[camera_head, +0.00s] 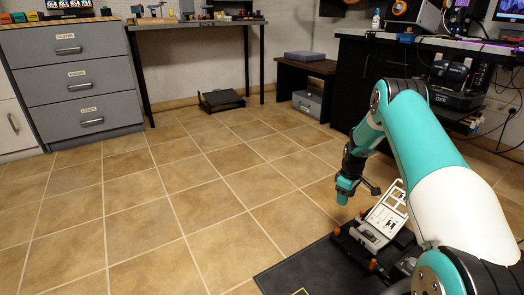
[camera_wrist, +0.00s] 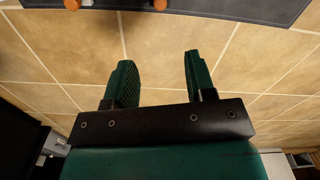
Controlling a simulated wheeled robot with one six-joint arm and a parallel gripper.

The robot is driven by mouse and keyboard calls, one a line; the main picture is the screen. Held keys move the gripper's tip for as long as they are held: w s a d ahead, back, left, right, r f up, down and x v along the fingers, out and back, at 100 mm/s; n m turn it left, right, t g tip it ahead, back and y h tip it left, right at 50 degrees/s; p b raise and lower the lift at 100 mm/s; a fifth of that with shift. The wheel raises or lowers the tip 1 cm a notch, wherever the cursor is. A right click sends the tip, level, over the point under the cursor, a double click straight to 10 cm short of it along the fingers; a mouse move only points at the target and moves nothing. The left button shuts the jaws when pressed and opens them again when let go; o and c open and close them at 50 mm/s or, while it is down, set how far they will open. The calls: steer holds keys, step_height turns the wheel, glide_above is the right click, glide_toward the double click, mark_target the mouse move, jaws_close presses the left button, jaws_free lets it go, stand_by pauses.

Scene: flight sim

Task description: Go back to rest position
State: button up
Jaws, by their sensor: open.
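My gripper (camera_wrist: 158,78) shows in the wrist view with its two green fingers apart and nothing between them. Tiled floor lies beyond the fingertips. In the head view my gripper (camera_head: 343,192) hangs low at the right, at the end of my teal and white arm, pointing down. It is just left of a grey and white device on a dark platform. The arm is bent, with its elbow raised.
The grey and white device (camera_head: 382,222) sits on the dark platform by a black mat (camera_head: 318,272). A drawer cabinet (camera_head: 75,80) and a workbench (camera_head: 200,22) stand at the back. A black desk (camera_head: 365,65) is at the right. The tiled floor at left is clear.

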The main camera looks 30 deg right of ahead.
steer(key=w+a+r+p, duration=0.2)
steer(key=a+r, duration=0.5)
steer(key=r, duration=0.1)
steer(key=w+a+r+p, duration=0.2)
steer(key=a+r, duration=0.5)
steer(key=r, duration=0.2)
steer(key=s+a+r+n+t+y+p, duration=0.1)
steer(key=s+a+r+y+p, duration=0.3)
steer(key=a+r, duration=1)
steer(key=s+a+r+n+h+p, duration=0.1)
steer(key=s+a+r+p, duration=0.1)
steer(key=s+a+r, duration=0.9)
steer(key=s+a+r+n+g+y+p, duration=0.1)
steer(key=s+a+r+p, duration=0.15)
steer(key=s, duration=0.65)
steer(key=s+a+r+p, duration=0.15)
steer(key=s+a, duration=0.25)
steer(key=s, duration=0.4)
step_height(320, 180, up, 38)
steer(key=p, duration=3.6)
steer(key=shift+w+p, duration=0.2)
steer(key=shift+p, duration=0.2)
